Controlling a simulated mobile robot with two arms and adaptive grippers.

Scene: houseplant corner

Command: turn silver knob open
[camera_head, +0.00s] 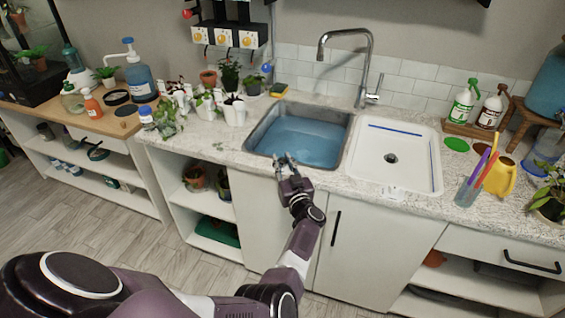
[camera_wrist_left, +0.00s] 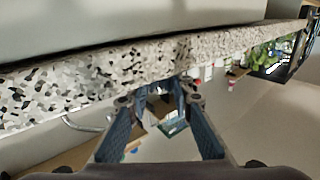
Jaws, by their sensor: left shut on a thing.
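The silver faucet (camera_head: 350,45) stands at the back of the sink, between the basin and the drainboard. Its small silver knob (camera_head: 372,97) sticks out to the right at the base. My left gripper (camera_head: 285,162) is at the front edge of the speckled countertop (camera_head: 325,178), in front of the sink and well away from the knob. In the left wrist view my gripper (camera_wrist_left: 158,98) has its fingertips up against the countertop edge (camera_wrist_left: 100,75). It is shut on that edge as far as I can tell; the contact is partly hidden. My right gripper is not in view.
The sink basin (camera_head: 266,118) holds blue water. The white drainboard (camera_head: 430,170) lies to its right. Spray bottles (camera_head: 462,102) and a yellow watering can (camera_head: 500,178) stand further right. Potted plants (camera_head: 230,75) stand left of the sink. A valve box (camera_head: 228,38) hangs on the wall.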

